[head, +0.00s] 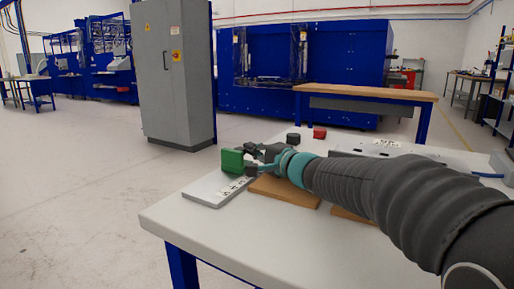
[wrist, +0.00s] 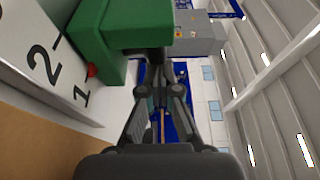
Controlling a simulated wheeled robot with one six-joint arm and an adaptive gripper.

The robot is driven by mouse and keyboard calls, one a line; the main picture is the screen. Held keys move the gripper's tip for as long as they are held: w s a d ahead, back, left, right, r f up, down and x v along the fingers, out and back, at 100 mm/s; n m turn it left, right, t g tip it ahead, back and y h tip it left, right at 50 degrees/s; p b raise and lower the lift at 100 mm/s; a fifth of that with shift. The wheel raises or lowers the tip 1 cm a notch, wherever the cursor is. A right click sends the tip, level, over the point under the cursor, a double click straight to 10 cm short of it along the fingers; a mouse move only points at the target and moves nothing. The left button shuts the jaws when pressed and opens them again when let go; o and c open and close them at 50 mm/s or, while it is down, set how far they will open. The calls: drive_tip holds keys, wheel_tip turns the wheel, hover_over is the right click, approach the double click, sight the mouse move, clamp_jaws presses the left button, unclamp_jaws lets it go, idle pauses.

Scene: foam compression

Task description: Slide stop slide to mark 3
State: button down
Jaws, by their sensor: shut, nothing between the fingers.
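The stop slide is a green block (head: 232,162) at the far left end of a pale rail plate (head: 207,197) with printed marks. In the wrist view the green block (wrist: 110,35) fills the upper left, and a small red pointer (wrist: 91,71) on it is beside mark 1 (wrist: 80,97). Mark 2 (wrist: 45,64) is farther left; mark 3 is not readable. My gripper (head: 250,152) is shut and empty, close to the right side of the block. In the wrist view my gripper (wrist: 159,68) appears just below the block; contact cannot be told.
A brown board (head: 285,191) lies on the white table (head: 190,224) beside the plate, under my arm. A black piece (head: 293,140) and a red block (head: 319,132) stand behind my gripper. A grey cabinet (head: 175,80) stands beyond the table.

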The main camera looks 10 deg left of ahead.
sight(241, 157)
drive_tip(key=shift+s+a+f, duration=0.1)
drive_tip(key=shift+s+f, duration=0.05)
drive_tip(key=shift+s+a+f+b, duration=0.1)
drive_tip(key=shift+s+b, duration=0.2)
drive_tip(key=shift+b, duration=0.45)
drive_tip(key=s+b, duration=0.2)
drive_tip(key=s+a+b, duration=0.1)
drive_tip(key=s+b, duration=0.1)
drive_tip(key=shift+a, duration=0.15)
drive_tip(key=shift+s+a+b, duration=0.15)
drive_tip(key=shift+s+b, duration=0.3)
drive_tip(key=shift+b, duration=0.1)
drive_tip(key=shift+r, duration=0.2)
